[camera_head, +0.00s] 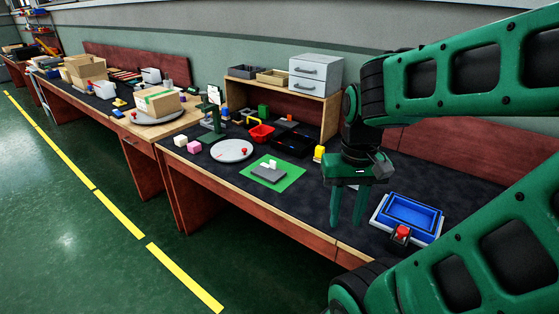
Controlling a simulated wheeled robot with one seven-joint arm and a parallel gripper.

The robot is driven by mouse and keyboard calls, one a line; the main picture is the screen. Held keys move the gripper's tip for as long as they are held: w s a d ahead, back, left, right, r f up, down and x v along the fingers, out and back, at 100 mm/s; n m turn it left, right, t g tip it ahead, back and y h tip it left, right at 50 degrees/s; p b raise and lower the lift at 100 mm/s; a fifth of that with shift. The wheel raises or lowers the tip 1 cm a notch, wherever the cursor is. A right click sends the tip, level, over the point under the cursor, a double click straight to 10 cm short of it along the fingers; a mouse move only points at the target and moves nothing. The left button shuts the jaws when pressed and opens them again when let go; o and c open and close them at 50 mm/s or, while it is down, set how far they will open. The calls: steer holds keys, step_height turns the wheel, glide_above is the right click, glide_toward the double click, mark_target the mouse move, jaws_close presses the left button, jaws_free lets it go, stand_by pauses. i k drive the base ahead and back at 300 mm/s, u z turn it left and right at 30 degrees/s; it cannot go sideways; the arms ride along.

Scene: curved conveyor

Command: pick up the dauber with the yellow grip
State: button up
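A small upright yellow object (319,153) stands on the dark tabletop (312,200) by the right foot of the wooden shelf. It may be the dauber with the yellow grip, but it is too small to tell. A second small yellow piece (253,121) lies behind the red bin (261,134); its kind is unclear too. My gripper (348,218) points down over the front of the table, right of and nearer than the upright yellow object. Its two green fingers are apart with nothing visible between them.
A blue tray (388,218) with a red-topped piece (402,232) at its front lies right of my gripper. A green mat (292,178) with a grey block (269,174) and a round white plate (217,154) lie left. A drawer unit (316,74) tops the shelf.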

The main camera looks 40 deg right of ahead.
mark_target(320, 149)
steer(key=u, duration=1.65)
steer(key=i, duration=1.85)
steer(key=z, duration=3.5)
steer(key=i, duration=0.15)
steer(key=z, duration=0.25)
